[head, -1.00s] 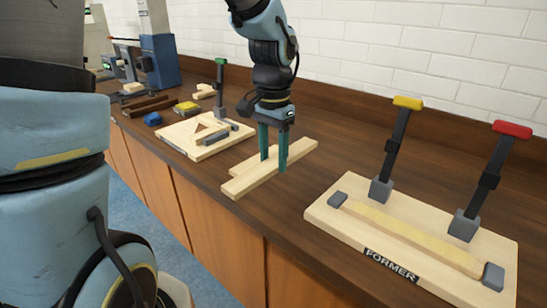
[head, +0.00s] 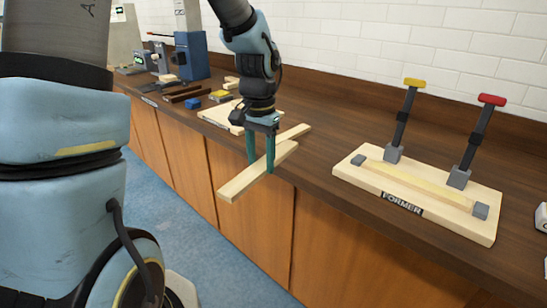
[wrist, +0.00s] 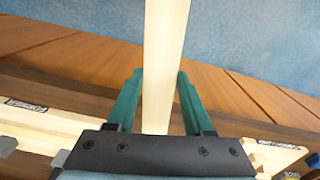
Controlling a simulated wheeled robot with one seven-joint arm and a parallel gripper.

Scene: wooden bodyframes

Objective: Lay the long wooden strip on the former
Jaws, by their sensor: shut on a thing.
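My gripper (head: 261,166) is shut on a long pale wooden strip (head: 238,185). It holds the strip near the bench's front edge, with the near end sticking out over the floor. In the wrist view the strip (wrist: 164,55) runs between the two green fingers of my gripper (wrist: 159,80). The former (head: 345,173) is a pale board to the right on the bench, labelled FORMER. A yellowish bar lies along it between two grey end blocks. Its yellow-handled clamp (head: 402,125) and red-handled clamp (head: 475,140) stand upright behind the bar.
A second board (head: 215,115), a blue block (head: 190,103), a yellow block (head: 219,96) and dark bars (head: 183,94) are farther left. A white object (head: 541,217) is at the right edge. Bench between strip and former is clear.

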